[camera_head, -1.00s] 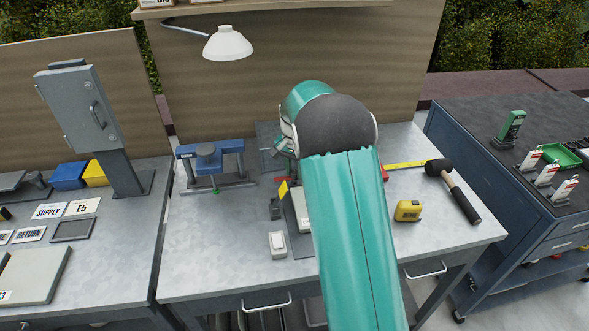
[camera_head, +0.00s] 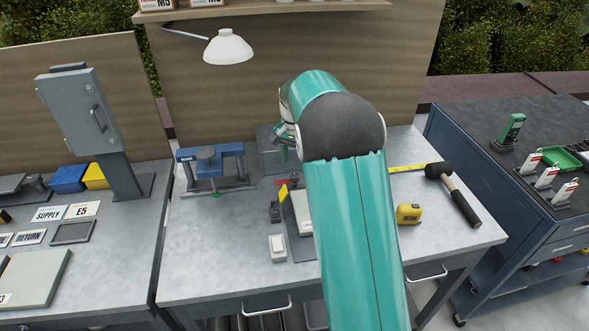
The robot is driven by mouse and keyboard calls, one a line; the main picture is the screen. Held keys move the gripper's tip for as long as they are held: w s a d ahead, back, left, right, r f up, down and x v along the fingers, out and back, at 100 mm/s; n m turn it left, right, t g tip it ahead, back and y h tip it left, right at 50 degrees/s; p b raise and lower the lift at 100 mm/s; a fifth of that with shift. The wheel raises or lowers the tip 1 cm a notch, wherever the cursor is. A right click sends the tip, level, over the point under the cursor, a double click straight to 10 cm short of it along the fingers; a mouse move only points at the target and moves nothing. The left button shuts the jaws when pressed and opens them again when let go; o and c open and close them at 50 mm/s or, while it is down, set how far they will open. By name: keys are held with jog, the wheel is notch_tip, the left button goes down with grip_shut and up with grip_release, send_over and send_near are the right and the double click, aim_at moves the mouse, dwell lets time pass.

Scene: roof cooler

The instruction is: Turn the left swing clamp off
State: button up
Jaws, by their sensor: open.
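A small fixture with a grey plate (camera_head: 302,212) lies on the middle bench, partly behind my arm. At its left edge are a dark clamp-like part (camera_head: 275,211) and a yellow piece (camera_head: 283,192). A red bar (camera_head: 285,182) shows just behind them. I cannot tell for sure which of these parts is the left swing clamp. My gripper (camera_head: 281,147) shows only in small part, left of my teal arm, and appears above and behind the fixture. It is open, with nothing seen in it. The right side of the fixture is hidden by my arm.
A blue vise-like device (camera_head: 211,167) stands to the left, and a white switch block (camera_head: 277,247) sits in front. A yellow tape measure (camera_head: 408,213) and a mallet (camera_head: 453,192) lie on the right. A lamp (camera_head: 228,47) hangs above. The bench's front left is clear.

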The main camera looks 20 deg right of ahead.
aim_at(294, 176)
notch_tip(294, 176, up, 8)
jog(key=shift+r, duration=0.1)
dwell(0.5)
